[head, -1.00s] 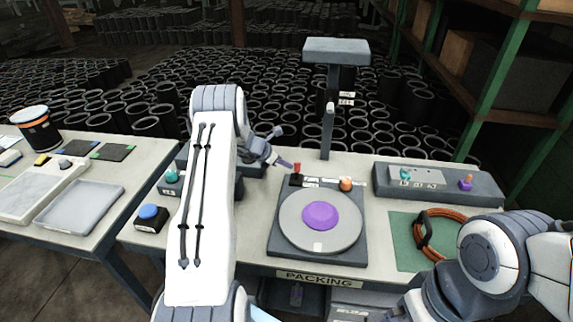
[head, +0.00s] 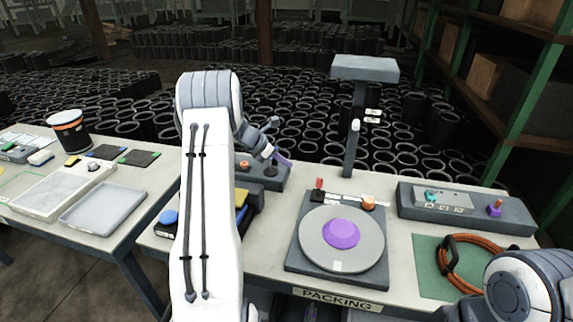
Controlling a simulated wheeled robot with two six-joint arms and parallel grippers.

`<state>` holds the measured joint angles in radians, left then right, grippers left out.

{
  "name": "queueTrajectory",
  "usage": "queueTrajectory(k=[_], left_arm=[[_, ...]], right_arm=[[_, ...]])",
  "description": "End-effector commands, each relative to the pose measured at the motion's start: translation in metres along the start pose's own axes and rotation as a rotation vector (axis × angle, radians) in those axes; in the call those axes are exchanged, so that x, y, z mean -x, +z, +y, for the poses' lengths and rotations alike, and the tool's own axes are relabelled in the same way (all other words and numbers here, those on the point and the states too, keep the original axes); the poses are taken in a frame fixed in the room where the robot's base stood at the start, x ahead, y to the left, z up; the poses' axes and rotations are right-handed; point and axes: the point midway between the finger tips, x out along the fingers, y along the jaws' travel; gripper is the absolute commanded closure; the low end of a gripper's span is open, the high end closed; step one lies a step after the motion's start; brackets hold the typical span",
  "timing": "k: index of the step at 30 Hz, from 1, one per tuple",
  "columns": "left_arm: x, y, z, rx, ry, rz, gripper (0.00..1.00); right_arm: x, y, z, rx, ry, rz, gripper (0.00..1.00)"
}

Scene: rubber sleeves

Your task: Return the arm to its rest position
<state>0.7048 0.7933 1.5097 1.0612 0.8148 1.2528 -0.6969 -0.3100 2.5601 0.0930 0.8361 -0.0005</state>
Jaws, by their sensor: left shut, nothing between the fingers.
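My left arm rises through the middle-left of the head view and bends over at the top. My left gripper (head: 284,161) is shut and empty, its purple-tipped end pointing right above the back of the packing table (head: 262,262). It is behind and to the left of the turntable (head: 312,231), apart from it. The turntable carries a purple piece at its centre. My right arm shows only as a rounded joint in the lower right corner; its gripper is out of view.
A grey post with a flat head (head: 364,69) stands behind the turntable. A grey control box (head: 413,207) and an orange cable coil (head: 484,285) are at right. Trays and a black canister (head: 70,137) stand on the left table. Many black sleeves fill the floor behind.

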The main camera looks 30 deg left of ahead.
Motion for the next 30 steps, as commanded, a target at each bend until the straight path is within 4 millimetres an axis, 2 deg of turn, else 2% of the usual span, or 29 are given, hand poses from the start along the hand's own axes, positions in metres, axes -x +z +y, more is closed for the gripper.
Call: queueTrajectory(k=[10,14,17,20,21,23,24,26,27,30], left_arm=[[-0.001,0.001,-0.001,-0.003,-0.001,0.000,1.00],[-0.005,0.014,-0.022,-0.080,-0.033,0.016,1.00],[-0.011,0.037,-0.068,-0.250,-0.101,0.046,1.00],[-0.015,0.060,-0.138,-0.511,-0.204,0.083,1.00],[-0.014,0.068,-0.169,-0.629,-0.249,0.096,1.00],[-0.010,0.074,-0.215,-0.810,-0.319,0.110,1.00],[-0.006,0.076,-0.246,-0.934,-0.369,0.117,1.00],[0.003,0.075,-0.291,-1.127,-0.444,0.122,1.00],[0.011,0.073,-0.321,-1.261,-0.495,0.121,1.00],[0.038,0.056,-0.392,-1.618,-0.631,0.104,1.00]], right_arm=[[0.000,0.000,0.000,0.000,0.000,0.000,0.00],[0.000,0.000,0.000,0.000,0.000,0.000,0.00],[0.000,0.000,0.000,0.000,0.000,0.000,0.00],[0.000,0.000,0.000,0.000,0.000,0.000,0.00],[0.000,0.000,0.000,0.000,0.000,0.000,0.00],[0.000,0.000,0.000,0.000,0.000,0.000,0.00],[0.000,0.000,0.000,0.000,0.000,0.000,0.00],[0.000,0.000,0.000,0.000,0.000,0.000,0.00],[0.000,0.000,0.000,0.000,0.000,0.000,0.00],[0.000,0.000,0.000,0.000,0.000,0.000,0.00]])
